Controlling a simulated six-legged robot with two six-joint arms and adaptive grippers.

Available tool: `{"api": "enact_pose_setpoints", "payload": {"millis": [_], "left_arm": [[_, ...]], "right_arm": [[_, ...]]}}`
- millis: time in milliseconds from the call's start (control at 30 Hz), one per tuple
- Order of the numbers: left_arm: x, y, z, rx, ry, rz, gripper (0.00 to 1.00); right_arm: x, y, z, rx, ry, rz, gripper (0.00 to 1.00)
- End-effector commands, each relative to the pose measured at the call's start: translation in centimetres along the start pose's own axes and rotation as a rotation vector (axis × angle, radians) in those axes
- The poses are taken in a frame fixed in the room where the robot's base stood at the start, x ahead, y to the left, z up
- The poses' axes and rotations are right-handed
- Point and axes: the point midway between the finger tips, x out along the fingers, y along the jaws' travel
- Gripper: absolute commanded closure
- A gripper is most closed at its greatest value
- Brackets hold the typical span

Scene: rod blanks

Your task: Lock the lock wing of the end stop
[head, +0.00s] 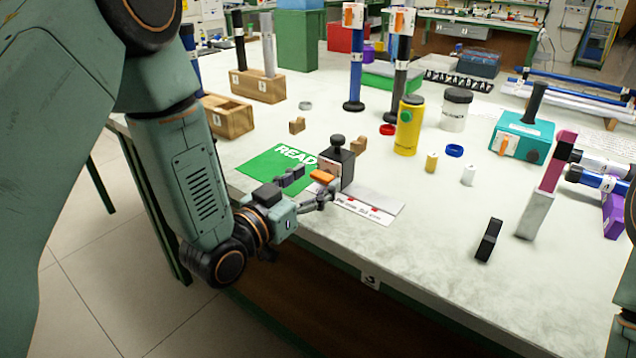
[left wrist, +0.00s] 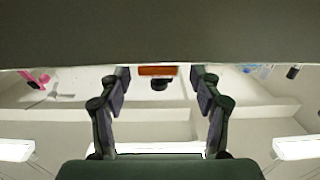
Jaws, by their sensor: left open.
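The end stop (head: 345,170) is a dark grey block with a black knob on top, standing near the table's front edge in the head view. Its orange lock wing (head: 322,176) sticks out on the side facing my left gripper (head: 313,187). The left gripper is open, with its fingers close to the wing; I cannot tell if they touch it. In the left wrist view the orange wing (left wrist: 158,71) shows between and beyond the spread fingers (left wrist: 160,90), with the dark knob (left wrist: 160,85) near it. My right gripper is not in view.
A green mat (head: 270,166) lies left of the end stop, and a white printed strip (head: 365,210) lies in front. A yellow canister (head: 408,128) stands behind.

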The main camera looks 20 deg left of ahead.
Motion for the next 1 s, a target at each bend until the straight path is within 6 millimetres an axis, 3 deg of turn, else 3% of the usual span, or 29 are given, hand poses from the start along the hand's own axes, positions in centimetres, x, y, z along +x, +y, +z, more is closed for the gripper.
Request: {"api": "enact_pose_setpoints", "payload": {"millis": [400,1000], "left_arm": [[1.25,0.43,-0.03,0.0,-0.001,0.003,0.36],[1.21,0.4,0.01,0.0,-0.001,0.003,0.86]], "right_arm": [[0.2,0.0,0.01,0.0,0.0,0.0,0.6],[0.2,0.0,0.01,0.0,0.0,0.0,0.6]]}}
